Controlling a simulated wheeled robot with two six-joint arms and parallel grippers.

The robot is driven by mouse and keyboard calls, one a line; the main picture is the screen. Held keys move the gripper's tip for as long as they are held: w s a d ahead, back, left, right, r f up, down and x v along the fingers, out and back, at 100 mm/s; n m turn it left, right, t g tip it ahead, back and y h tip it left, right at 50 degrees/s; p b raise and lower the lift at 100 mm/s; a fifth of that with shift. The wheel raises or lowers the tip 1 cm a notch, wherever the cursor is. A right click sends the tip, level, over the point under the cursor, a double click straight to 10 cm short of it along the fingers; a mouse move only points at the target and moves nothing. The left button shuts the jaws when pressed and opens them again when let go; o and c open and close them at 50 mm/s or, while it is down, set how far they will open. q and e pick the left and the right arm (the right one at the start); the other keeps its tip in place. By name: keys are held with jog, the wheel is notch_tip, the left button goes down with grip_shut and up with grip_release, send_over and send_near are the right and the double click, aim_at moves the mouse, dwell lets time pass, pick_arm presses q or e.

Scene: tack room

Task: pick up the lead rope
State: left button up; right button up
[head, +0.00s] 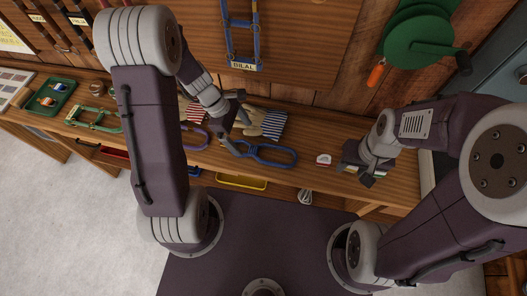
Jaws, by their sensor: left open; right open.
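A blue looped rope (291,156) lies on the wooden bench, near its front edge. A purple looped rope (203,145) lies to its left, partly hidden behind my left arm. Either could be the lead rope; the picture does not label them. My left gripper (234,124) is open above the bench, at the left end of the blue rope. Whether it touches the rope cannot be told. My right gripper (358,172) is open and low over the right part of the bench, apart from the blue rope.
Striped cloth items (273,124) lie behind the blue rope. A small red and white object (324,159) lies to its right. A green halter (95,119) and green tray (52,97) are at left. A blue halter (243,42) and green reel (417,42) hang above.

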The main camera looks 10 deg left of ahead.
aim_at(255, 150)
pick_arm(q)
jog(key=shift+s+a+f, duration=0.15)
jog(key=shift+s+a, duration=0.15)
jog(key=shift+s, duration=0.05)
jog(key=b+x, duration=0.1)
jog(key=x, duration=0.2)
jog(key=shift+w+d+f, duration=0.15)
jog(key=shift+d+f, duration=0.05)
jog(key=shift+d, duration=0.1)
jog(key=x, duration=0.2)
jog(key=b+x, duration=0.1)
jog(key=x, duration=0.2)
jog(key=shift+w+d+f, duration=0.15)
jog(key=shift+w+d, duration=0.15)
jog(key=shift+d, duration=0.15)
pick_arm(e)
jog(key=f, duration=0.2)
jog(key=shift+s+a+f, duration=0.15)
jog(key=shift+s+f, duration=0.05)
jog(key=shift+f, duration=0.2)
pick_arm(q)
jog(key=shift+b, duration=0.3)
pick_arm(e)
jog(key=shift+f, duration=0.1)
pick_arm(q)
jog(key=c, duration=1.8)
